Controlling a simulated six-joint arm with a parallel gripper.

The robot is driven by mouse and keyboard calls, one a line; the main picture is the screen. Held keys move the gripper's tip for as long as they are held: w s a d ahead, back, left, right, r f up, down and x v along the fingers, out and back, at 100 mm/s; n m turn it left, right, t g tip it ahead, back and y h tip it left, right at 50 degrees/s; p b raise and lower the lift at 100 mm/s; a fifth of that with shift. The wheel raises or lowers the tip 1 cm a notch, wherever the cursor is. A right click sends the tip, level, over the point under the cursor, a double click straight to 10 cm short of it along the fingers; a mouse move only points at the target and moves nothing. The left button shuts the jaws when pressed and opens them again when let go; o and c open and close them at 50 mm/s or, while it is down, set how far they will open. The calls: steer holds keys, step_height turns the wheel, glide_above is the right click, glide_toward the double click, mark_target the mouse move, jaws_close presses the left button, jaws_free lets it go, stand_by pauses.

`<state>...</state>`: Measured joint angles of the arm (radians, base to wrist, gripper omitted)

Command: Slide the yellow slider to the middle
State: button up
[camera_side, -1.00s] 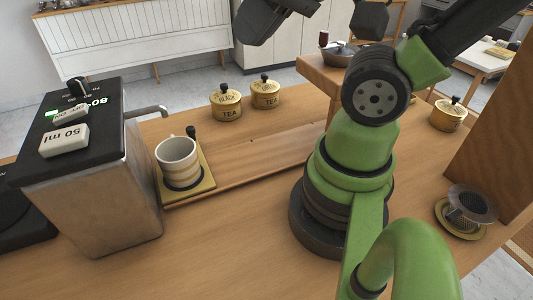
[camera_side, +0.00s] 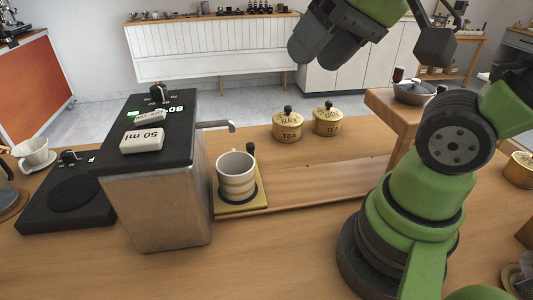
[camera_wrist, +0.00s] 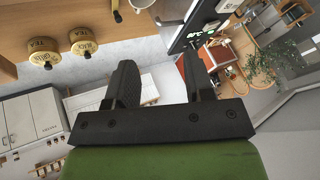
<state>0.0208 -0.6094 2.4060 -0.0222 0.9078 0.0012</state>
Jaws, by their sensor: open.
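The yellow slider (camera_side: 260,200) is a flat yellow plate with an upright black knob (camera_side: 251,150) at its back edge. It sits at the left end of a long wooden rail (camera_side: 320,184), close to the coffee machine. A white and tan striped mug (camera_side: 237,178) stands on it. My gripper (camera_wrist: 160,72) is open and empty in the wrist view, its two dark fingers well apart. It is raised above the counter, away from the slider. In the side view my arm's dark end parts show at the top, but the fingertips cannot be made out clearly.
The coffee machine (camera_side: 155,205) stands left of the slider, its spout (camera_side: 217,125) reaching toward the mug. Two tea tins (camera_side: 288,127) (camera_side: 327,119) stand behind the rail. The rail is clear to the right of the slider. A black scale (camera_side: 70,195) is at the far left.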

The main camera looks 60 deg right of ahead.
steer(key=w+d+f+g, duration=0.2)
steer(key=w+d, duration=0.1)
steer(key=w, duration=0.6)
steer(key=m+g+h, duration=0.2)
steer(key=g, duration=0.3)
glide_above(250, 144)
step_height(250, 144, down, 18)
step_height(250, 144, down, 10)
steer(key=shift+r, duration=0.1)
jaws_close()
